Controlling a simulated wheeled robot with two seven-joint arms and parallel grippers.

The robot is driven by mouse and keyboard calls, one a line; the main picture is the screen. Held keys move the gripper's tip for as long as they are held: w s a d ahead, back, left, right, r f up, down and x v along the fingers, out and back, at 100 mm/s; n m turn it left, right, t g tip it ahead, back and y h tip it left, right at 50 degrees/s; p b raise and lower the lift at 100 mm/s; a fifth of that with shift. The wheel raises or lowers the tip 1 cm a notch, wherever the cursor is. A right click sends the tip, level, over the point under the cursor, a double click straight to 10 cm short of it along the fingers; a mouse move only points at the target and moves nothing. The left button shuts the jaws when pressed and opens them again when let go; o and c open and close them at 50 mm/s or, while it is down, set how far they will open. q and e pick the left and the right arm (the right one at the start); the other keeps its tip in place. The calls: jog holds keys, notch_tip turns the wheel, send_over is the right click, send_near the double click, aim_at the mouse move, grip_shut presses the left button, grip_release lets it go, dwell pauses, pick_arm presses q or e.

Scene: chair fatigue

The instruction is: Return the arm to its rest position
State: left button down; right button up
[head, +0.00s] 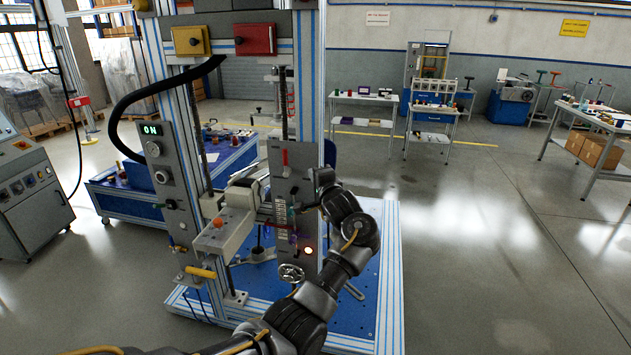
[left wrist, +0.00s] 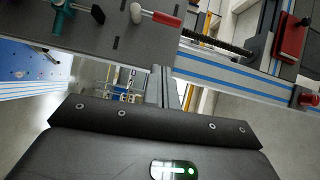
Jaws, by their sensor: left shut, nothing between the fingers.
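My left arm (head: 345,262) comes in from the bottom of the head view and bends at a dark joint in front of the test machine. My left gripper (head: 319,184) is close to the machine's grey panel (head: 284,184), on its right side; its fingers are partly hidden and hard to make out. It is shut and empty. My right gripper is not in view.
The panel carries a red lever (left wrist: 155,17), a teal handle (left wrist: 66,17) and a handwheel (head: 291,273). The control post (head: 170,165) reads ON. The blue base plate (head: 362,300) lies under the arm. Open floor (head: 480,260) is to the right, before several workbenches.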

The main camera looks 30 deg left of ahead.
pick_arm(q)
jog(key=shift+s+d, duration=0.35)
jog(key=shift+d, duration=0.05)
dwell(0.4)
